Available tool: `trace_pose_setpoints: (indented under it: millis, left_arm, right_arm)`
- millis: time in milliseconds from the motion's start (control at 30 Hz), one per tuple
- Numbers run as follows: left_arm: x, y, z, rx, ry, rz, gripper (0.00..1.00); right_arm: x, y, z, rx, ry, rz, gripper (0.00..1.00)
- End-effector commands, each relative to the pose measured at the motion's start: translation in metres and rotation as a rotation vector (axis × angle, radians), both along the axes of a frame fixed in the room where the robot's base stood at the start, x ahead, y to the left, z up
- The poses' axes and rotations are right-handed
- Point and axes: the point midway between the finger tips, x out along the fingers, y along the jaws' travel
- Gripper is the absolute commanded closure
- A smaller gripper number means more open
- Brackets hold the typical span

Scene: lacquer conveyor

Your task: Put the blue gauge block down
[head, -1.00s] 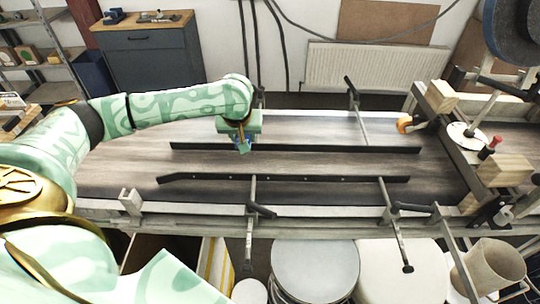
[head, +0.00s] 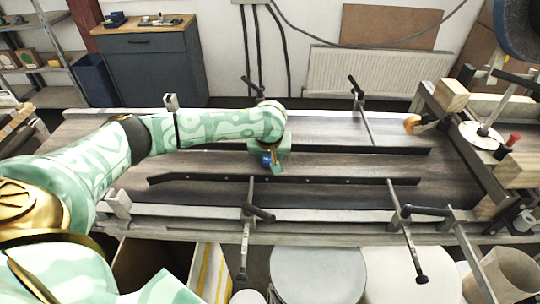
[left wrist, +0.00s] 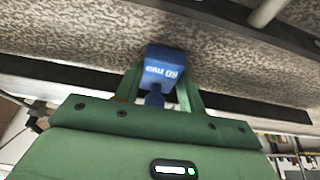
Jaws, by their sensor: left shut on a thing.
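The blue gauge block (left wrist: 163,65) is between the fingers of my left gripper (left wrist: 160,85) in the left wrist view, with white lettering on its face. In the head view my left gripper (head: 270,165) points down over the conveyor, between the two dark guide rails, and the block (head: 266,159) shows as a small blue patch at its fingers. The gripper is shut on the block. I cannot tell whether the block touches the belt. My right gripper is not in view.
The conveyor belt (head: 320,165) has a far guide rail (head: 370,150) and a near guide rail (head: 340,181) along it. Belt between the rails to the right of the gripper is clear. A frame with wooden blocks (head: 452,95) stands at the right end.

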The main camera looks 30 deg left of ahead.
Motion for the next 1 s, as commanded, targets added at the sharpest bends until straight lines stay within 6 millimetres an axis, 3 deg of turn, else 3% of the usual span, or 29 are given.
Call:
trace_pose_setpoints:
  millis: [100, 133, 200, 533, 1000]
  left_arm:
    - [0.0, 0.0, -0.001, -0.001, -0.001, 0.001, 0.92]
    - [0.0, 0.0, -0.002, -0.001, 0.0, 0.0, 0.52]
    - [0.0, 0.0, -0.002, -0.001, 0.0, 0.0, 0.39]
    - [-0.001, 0.0, 0.002, 0.0, 0.0, -0.001, 0.39]
    - [-0.032, -0.02, 0.097, -0.001, -0.003, -0.001, 0.39]
  right_arm:
    - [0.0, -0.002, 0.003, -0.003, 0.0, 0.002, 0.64]
    - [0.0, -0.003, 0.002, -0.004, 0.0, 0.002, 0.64]
    - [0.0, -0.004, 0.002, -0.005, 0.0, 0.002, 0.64]
    - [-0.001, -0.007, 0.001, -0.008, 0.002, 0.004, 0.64]
    - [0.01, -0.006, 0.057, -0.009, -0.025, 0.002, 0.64]
